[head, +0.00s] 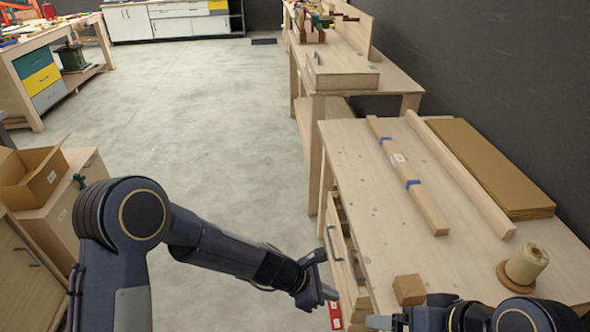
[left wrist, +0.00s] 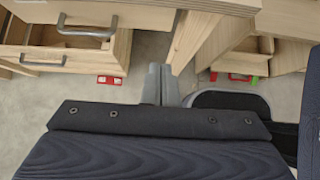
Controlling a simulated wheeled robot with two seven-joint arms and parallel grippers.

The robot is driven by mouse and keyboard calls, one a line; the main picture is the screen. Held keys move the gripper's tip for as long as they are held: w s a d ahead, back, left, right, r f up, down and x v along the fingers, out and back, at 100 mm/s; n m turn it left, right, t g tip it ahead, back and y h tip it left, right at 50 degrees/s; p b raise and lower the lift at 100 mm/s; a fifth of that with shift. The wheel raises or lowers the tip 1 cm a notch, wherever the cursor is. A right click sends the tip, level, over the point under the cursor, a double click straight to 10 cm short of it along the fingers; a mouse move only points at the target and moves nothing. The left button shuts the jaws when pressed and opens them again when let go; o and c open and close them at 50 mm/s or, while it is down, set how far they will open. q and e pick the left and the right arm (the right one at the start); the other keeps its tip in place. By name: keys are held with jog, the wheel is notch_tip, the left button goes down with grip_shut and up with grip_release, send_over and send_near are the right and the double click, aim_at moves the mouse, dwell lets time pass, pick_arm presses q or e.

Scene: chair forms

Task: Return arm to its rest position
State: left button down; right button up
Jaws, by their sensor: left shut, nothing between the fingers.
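My left arm reaches in from the left in the head view. Its gripper (head: 326,292) is shut and empty, beside the front of the wooden workbench (head: 350,150). In the left wrist view its two grey fingers (left wrist: 161,84) are together with nothing between them. My right gripper (head: 380,321) shows only in part at the bottom edge of the head view, near the bench's front corner. Whether its fingers are open or shut cannot be made out.
A drawer (head: 340,250) of the bench stands partly open close to my left gripper. The bench holds a wooden block (head: 409,290), a spool (head: 526,264), boards with blue tape (head: 408,178) and a brown panel (head: 490,170). An open cardboard box (head: 35,178) is at left. The middle floor is clear.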

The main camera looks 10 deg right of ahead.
pick_arm(q)
jog(key=s+a+r+m+t, duration=0.3)
jog(key=a+r+m, duration=0.6)
jog(key=a+r, duration=0.85)
jog(key=s+a+r+m+t+y, duration=0.1)
jog(key=s+a+m+y, duration=0.4)
jog(key=s+a, duration=0.9)
jog(key=shift+a+m+t, duration=0.8)
jog(key=shift+a+m, duration=0.05)
jog(key=shift+m, duration=0.35)
